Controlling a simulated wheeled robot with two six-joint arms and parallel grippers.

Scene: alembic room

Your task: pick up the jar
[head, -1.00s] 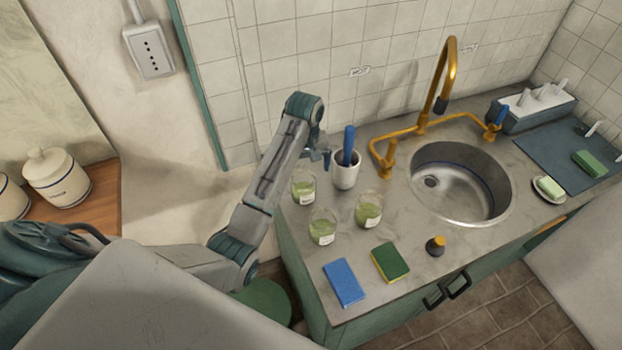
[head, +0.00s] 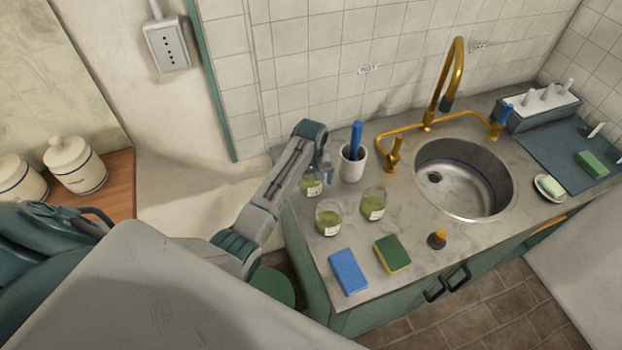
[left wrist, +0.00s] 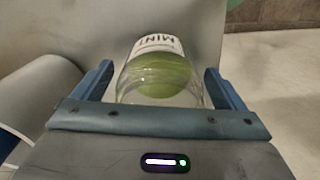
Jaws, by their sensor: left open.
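A glass jar with green contents and a white label (head: 311,187) stands at the back left of the counter, partly hidden by my left gripper (head: 320,171). In the left wrist view the jar (left wrist: 160,75) lies between the two blue fingers of my open left gripper (left wrist: 160,88), and its label reads "MINT". I cannot tell whether the fingers touch it. Two similar jars stand nearer the front, one at the left (head: 328,217) and one at the right (head: 373,204). My right gripper is not in view.
A white cup with a blue-handled tool (head: 353,163) stands right beside the gripper. A blue sponge (head: 348,271), a green-yellow sponge (head: 392,254) and a small dark bottle (head: 437,240) lie toward the front edge. The sink (head: 465,180) and brass tap (head: 446,90) are to the right.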

